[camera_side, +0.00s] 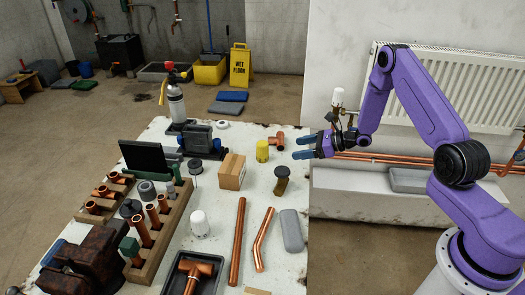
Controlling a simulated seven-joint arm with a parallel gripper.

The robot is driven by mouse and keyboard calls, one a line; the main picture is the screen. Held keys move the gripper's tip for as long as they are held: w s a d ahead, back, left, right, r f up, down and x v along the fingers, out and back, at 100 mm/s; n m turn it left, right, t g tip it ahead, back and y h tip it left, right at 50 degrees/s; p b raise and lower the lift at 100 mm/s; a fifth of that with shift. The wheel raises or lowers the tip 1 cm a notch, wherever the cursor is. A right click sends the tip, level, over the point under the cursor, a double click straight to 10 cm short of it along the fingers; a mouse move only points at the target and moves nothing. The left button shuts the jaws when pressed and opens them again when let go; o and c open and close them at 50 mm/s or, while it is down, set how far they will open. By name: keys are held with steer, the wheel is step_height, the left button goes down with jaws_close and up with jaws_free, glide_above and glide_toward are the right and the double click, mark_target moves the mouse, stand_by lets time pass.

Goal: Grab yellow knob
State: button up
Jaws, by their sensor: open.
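The yellow knob (262,151) is a small upright cylinder on the white worktable (290,185), towards its back right. My gripper (300,147) is near the table's right edge, with its two blue fingers pointing left towards the knob. The fingers are apart with nothing between them. A visible gap separates the fingertips from the knob. I cannot tell the exact height of the fingers above the table.
A copper tee (277,140) lies just behind the knob. A white knob (199,224) is nearer. A radiator (470,85) and copper pipes (400,163) are behind my arm.

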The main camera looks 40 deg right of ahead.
mark_target(262, 153)
steer(key=x, duration=0.9)
steer(key=shift+w+a+f, duration=0.2)
steer(key=shift+a, duration=0.1)
steer(key=shift+x, duration=2.7)
steer(key=shift+w+d, duration=0.15)
steer(key=c, duration=1.1)
steer(key=shift+r, duration=0.2)
